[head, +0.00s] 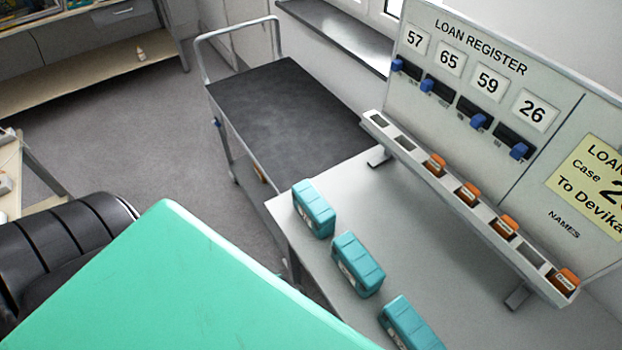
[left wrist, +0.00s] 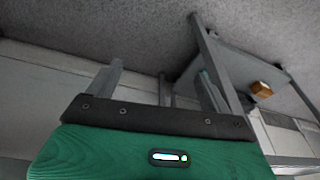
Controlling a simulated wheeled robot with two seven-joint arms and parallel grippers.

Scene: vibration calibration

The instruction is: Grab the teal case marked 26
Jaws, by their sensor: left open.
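Three teal cases stand in a row along the near edge of the grey table in the head view: a far one (head: 314,208), a middle one (head: 358,264) and a near one (head: 410,325), partly cut off by the frame. Their pale end labels are too small to read, so I cannot tell which is marked 26. My left gripper (left wrist: 160,68) is open and empty in the left wrist view, its fingers apart, with floor and metal frame legs beyond. Its fingers do not show in the head view, where a green part of mine fills the foreground. My right gripper is not visible.
A yellow note (head: 598,185) is partly cut off. A black-topped trolley (head: 285,110) stands behind the table, its top bare.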

